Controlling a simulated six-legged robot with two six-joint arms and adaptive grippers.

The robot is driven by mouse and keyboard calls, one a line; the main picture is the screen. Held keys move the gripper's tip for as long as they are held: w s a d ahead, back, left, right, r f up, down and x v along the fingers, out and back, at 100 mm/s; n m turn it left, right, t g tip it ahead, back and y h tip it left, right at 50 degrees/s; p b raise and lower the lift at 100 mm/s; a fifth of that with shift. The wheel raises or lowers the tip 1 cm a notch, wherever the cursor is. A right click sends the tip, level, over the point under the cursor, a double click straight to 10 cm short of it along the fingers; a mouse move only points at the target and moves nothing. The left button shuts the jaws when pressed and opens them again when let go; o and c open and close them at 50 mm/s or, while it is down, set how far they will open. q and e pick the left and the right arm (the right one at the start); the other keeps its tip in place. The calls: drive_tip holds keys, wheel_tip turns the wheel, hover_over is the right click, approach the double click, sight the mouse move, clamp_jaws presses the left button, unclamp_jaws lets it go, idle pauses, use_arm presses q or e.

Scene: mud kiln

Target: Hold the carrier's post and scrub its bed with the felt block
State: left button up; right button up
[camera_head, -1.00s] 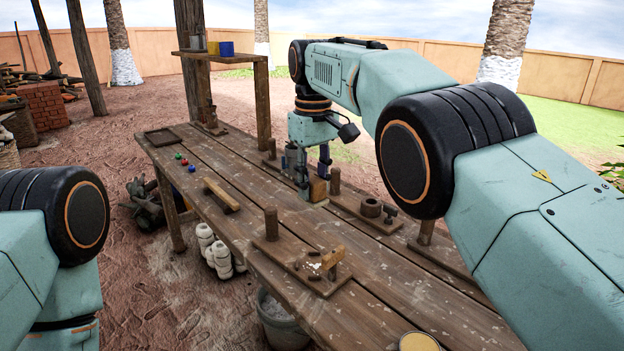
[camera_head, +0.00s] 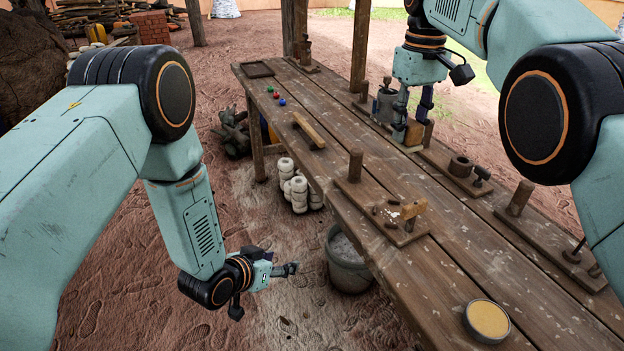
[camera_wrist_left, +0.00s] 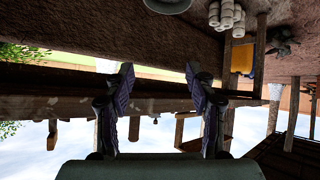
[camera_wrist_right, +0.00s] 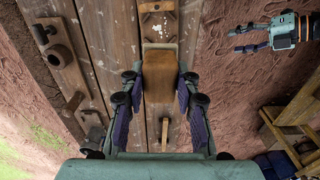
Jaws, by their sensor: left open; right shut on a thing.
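The carrier (camera_head: 372,208) is a wooden board on the near-middle of the table, with an upright round post (camera_head: 355,166) at its far-left end. White flecks and small dark bits lie on its bed, beside a light wooden piece; the flecked bed also shows in the right wrist view (camera_wrist_right: 160,27). My right gripper (camera_head: 404,130) is shut on the felt block (camera_head: 414,132), brown with a pale underside, beyond the carrier; it fills the jaws in the right wrist view (camera_wrist_right: 160,75). My left gripper (camera_head: 287,269) is open and empty, off the table's left edge; its spread fingers show in the left wrist view (camera_wrist_left: 158,75).
Other boards with posts (camera_head: 518,198) line the table's right side. A tin (camera_head: 487,321) stands near the front edge. A wooden bar (camera_head: 309,130) and small coloured balls lie farther back. A bucket (camera_head: 348,262) and stacked white rolls (camera_head: 297,188) stand below the table's left edge.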

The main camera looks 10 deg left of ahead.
use_arm(q)
drive_tip(key=w+d+r+m+t+h, duration=0.2)
drive_tip(key=w+d+r+t+h, duration=0.1)
drive_tip(key=w+r, duration=0.6)
drive_tip(key=m+t+h, duration=0.2)
drive_tip(key=m+h, duration=0.1)
drive_tip(key=h, duration=0.1)
approach(352, 159)
drive_tip(key=x, duration=0.9)
drive_tip(key=shift+w+f, duration=0.1)
drive_tip(key=shift+w, duration=0.05)
drive_tip(key=shift+d, duration=0.1)
clamp_jaws()
